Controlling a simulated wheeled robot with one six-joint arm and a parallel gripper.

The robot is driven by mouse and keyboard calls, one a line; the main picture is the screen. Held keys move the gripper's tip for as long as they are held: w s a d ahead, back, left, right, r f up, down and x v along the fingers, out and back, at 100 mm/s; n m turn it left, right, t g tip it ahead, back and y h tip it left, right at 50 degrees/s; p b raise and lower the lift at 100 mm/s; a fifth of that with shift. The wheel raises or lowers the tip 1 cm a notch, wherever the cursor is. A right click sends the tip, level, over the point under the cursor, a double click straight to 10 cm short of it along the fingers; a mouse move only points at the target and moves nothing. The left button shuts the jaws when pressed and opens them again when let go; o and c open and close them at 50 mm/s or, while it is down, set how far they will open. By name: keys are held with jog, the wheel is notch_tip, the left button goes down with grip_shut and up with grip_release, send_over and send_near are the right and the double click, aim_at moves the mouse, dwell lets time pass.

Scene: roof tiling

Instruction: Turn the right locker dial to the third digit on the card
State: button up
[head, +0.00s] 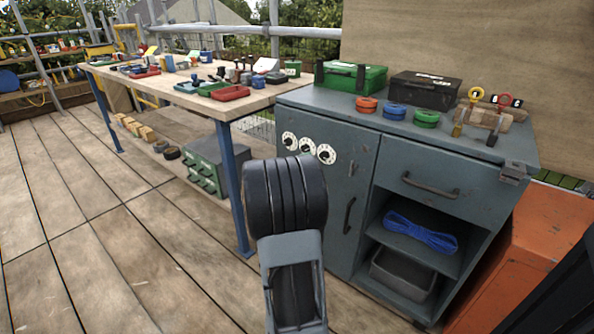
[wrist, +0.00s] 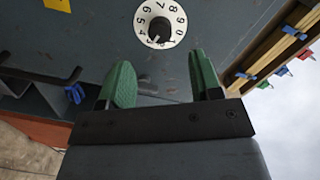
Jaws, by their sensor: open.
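Three round white dials sit in a slanting row on the grey locker door (head: 350,190) in the head view; the right dial (head: 326,154) is lowest. In the wrist view a single white dial (wrist: 160,22) with black digits and a dark centre knob is at the top; I cannot tell which of the three it is. My gripper (wrist: 162,82) has its two green fingers spread apart, below that dial in the picture, with nothing between them. My arm hides the gripper in the head view. I cannot make out a card with digits.
The cabinet top (head: 325,105) holds a green box (head: 355,78), a black box (head: 425,92) and coloured tape rolls. A long workbench (head: 200,98) with tools stands left. An orange cabinet (head: 510,265) is at right. The plank floor (head: 90,240) at left is clear.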

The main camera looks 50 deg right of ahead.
jog(key=a+p, duration=0.1)
jog(key=a, duration=0.5)
jog(key=shift+a+r, duration=0.15)
jog(key=shift+a, duration=0.25)
